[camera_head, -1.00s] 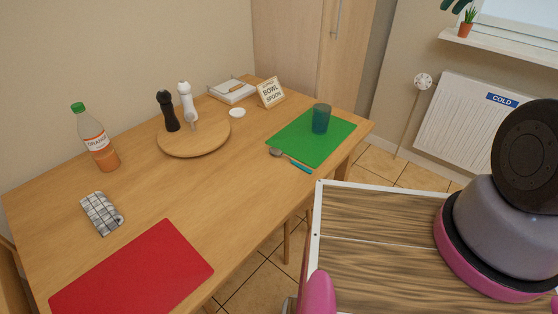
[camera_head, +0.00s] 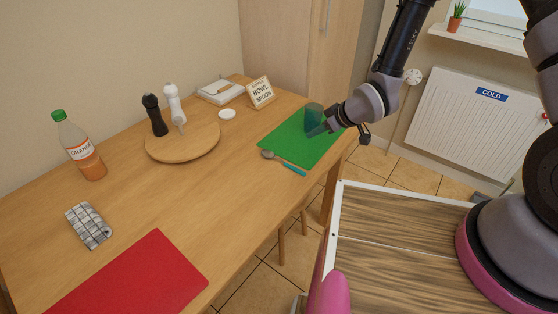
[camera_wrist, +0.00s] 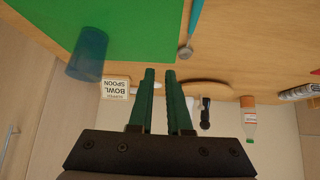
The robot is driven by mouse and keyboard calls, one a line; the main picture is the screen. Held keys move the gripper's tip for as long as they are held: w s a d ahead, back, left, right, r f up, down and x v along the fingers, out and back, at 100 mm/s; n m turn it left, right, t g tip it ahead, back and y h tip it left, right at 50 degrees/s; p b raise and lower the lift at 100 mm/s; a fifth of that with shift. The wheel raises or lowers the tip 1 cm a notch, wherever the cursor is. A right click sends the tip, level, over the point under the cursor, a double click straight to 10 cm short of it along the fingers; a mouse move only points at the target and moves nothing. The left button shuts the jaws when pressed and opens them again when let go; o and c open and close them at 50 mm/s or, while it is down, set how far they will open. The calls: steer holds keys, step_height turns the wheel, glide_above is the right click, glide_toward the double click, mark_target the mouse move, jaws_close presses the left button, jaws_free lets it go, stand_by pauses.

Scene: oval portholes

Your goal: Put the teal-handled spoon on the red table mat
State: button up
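The teal-handled spoon (camera_head: 283,163) lies on the bare wood along the front left edge of the green mat, its handle towards the table's front edge. The wrist view shows its teal handle (camera_wrist: 195,17) and grey bowl at the top. The red table mat (camera_head: 135,278) lies flat and empty at the near left; its lower part is cut off by the picture edge. My gripper (camera_head: 318,130) is over the green mat, by the blue cup and apart from the spoon. In the wrist view its green fingers (camera_wrist: 160,73) have a narrow gap with nothing between them.
A translucent blue cup (camera_head: 313,113) stands on the green mat (camera_head: 290,141), close to my fingers. A round board (camera_head: 190,146) holds dark and white mills. A sign (camera_head: 260,92), a bottle (camera_head: 78,145) and a checked cloth (camera_head: 88,226) are also on the table. The middle is clear.

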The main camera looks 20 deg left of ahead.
steer(key=n+y, duration=0.1)
glide_toward(280, 159)
steer(key=shift+w+a+f+g, duration=0.35)
steer(key=shift+a+f, duration=0.2)
steer(key=shift+a, duration=0.35)
steer(key=shift+x, duration=2.95)
steer(key=shift+w+d+f, duration=0.1)
steer(key=shift+w+d, duration=0.05)
jaws_close()
